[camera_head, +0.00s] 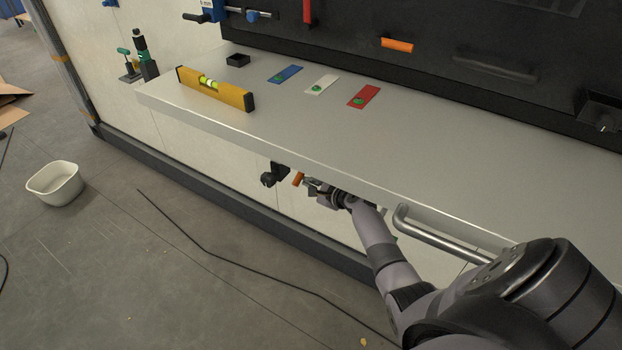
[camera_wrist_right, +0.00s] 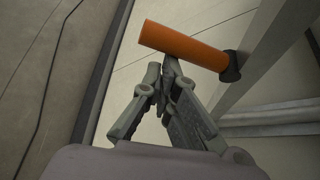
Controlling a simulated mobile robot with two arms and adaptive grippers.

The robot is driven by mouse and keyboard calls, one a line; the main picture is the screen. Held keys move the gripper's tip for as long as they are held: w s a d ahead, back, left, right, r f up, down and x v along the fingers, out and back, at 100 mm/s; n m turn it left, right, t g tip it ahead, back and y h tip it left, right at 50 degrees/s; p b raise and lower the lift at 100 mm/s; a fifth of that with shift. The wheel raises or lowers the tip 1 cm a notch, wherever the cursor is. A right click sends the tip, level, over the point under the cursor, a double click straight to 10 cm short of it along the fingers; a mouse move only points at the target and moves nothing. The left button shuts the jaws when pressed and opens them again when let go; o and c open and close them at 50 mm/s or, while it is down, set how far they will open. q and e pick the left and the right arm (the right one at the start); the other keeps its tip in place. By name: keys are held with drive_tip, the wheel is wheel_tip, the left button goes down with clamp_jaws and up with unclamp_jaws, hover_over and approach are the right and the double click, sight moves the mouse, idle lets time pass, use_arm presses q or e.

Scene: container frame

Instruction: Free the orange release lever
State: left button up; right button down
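The orange release lever (camera_head: 298,179) is a short orange cylinder under the front edge of the grey worktop in the head view. In the right wrist view the lever (camera_wrist_right: 185,46) runs from upper left to a dark mount at its right end. My right gripper (camera_head: 308,183) is just right of the lever, below the worktop. In the wrist view the right gripper's fingertips (camera_wrist_right: 163,68) are together, with nothing seen between them. They sit right beside the lever's lower side; I cannot tell whether they touch it. My left gripper is not in view.
A dark clamp knob (camera_head: 272,175) hangs left of the lever. A metal handle (camera_head: 440,236) sticks out from the worktop front at right. A yellow level (camera_head: 215,88) and blue, white and red plates lie on the worktop (camera_head: 400,140). A white bin (camera_head: 55,184) stands on the floor.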

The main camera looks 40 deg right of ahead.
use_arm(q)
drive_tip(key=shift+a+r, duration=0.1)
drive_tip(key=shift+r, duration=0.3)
use_arm(e)
drive_tip(key=shift+a+r, duration=0.3)
use_arm(q)
drive_tip(key=shift+p, duration=0.3)
